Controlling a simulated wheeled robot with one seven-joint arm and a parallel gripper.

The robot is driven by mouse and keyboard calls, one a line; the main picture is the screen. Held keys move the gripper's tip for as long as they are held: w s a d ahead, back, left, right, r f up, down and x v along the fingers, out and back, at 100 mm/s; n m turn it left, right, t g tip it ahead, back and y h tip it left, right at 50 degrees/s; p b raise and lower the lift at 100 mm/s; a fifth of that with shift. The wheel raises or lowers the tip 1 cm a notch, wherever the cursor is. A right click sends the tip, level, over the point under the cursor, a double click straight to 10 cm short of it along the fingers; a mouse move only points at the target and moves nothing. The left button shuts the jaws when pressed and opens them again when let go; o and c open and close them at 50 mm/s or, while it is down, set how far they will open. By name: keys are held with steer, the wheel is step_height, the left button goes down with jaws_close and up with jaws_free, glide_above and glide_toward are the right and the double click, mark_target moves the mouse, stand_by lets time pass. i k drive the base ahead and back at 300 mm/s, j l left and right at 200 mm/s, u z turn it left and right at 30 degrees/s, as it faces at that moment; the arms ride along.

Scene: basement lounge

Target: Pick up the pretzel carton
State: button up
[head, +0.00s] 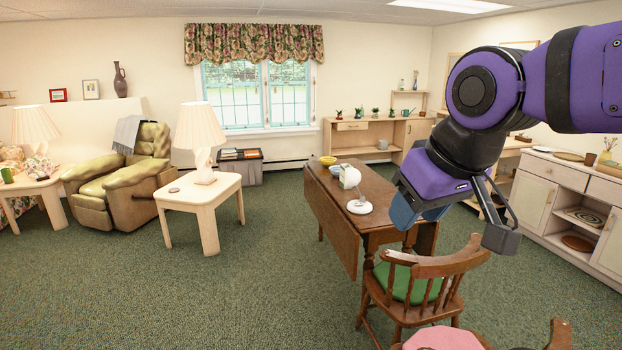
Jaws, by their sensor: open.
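My gripper (462,215) hangs from the purple arm at the right of the head view, in front of the brown drop-leaf table (333,208). Its jaws are open, with one dark finger showing clearly at the right. A blue box-like shape (404,212) shows just below and left of the gripper's purple body, at the table's right end. The gripper partly covers it. No label is readable, so I cannot tell whether it is the pretzel carton. I cannot tell whether it touches the gripper. No other carton is clearly visible.
A pale cabinet (535,195) stands at right. Open carpet (230,290) lies at left.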

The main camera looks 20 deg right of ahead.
mark_target(343, 176)
steer(key=i+u, duration=0.25)
steer(key=i, duration=0.35)
steer(key=i+j+z, duration=0.15)
steer(key=i+z, duration=0.15)
steer(key=i, duration=0.35)
steer(key=i+j+z, duration=0.1)
steer(key=i+z, duration=0.25)
steer(key=i+j+z, duration=0.1)
steer(key=z, duration=0.25)
steer(key=i+j+z, duration=0.25)
steer(key=z, duration=0.15)
steer(key=i+j+z, duration=0.15)
steer(key=i+j, duration=0.3)
steer(key=i, duration=0.15)
steer(key=i+j+u, duration=0.1)
steer(key=i+j, duration=0.2)
steer(key=i, duration=0.15)
steer(key=i+j, duration=0.3)
steer(key=i, duration=0.15)
steer(key=i+j+u, duration=0.1)
steer(key=i+j, duration=0.15)
steer(key=i, duration=0.2)
steer(key=i+j, duration=0.25)
steer(key=i, duration=0.2)
